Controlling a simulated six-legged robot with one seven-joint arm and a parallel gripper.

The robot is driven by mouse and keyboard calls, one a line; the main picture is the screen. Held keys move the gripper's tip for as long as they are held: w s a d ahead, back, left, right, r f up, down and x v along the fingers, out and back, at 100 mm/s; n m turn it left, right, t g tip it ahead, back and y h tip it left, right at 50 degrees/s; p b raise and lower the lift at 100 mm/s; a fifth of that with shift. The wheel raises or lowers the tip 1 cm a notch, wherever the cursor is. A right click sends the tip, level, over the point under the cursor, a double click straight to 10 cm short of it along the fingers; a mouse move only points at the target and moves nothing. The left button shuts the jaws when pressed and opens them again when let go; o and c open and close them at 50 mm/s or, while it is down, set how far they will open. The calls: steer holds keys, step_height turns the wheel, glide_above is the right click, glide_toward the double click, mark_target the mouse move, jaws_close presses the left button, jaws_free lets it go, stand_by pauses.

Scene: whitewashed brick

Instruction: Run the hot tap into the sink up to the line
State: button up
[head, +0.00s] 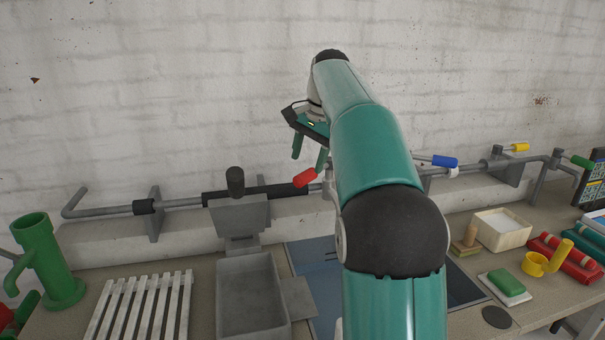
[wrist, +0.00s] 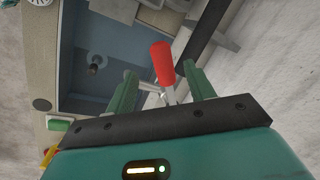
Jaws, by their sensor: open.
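The red tap lever (head: 305,178) sticks out from the pipe along the wall; it also shows in the wrist view (wrist: 162,63). My gripper (head: 309,164) is open just above it in the head view. In the wrist view my gripper's fingers (wrist: 159,67) stand on either side of the red lever, with gaps visible. The blue sink (head: 312,262) is below, partly hidden by my arm. The wrist view shows the blue sink (wrist: 105,42) with a dark round fitting (wrist: 95,66) inside. A blue lever (head: 445,161) is farther right. I cannot make out running water.
A grey trough (head: 247,290) and white slatted rack (head: 140,305) are left of the sink. A green hand pump (head: 45,262) stands far left. At right are a cream box (head: 500,230), a green sponge (head: 506,282) and a yellow cup (head: 536,264). Yellow (head: 520,147) and green (head: 581,161) levers are on the pipe.

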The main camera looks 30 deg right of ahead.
mark_target(303, 175)
steer(key=x, duration=0.5)
steer(key=shift+w+a+f, duration=0.1)
steer(key=shift+w+f, duration=0.1)
steer(key=shift+f, duration=0.1)
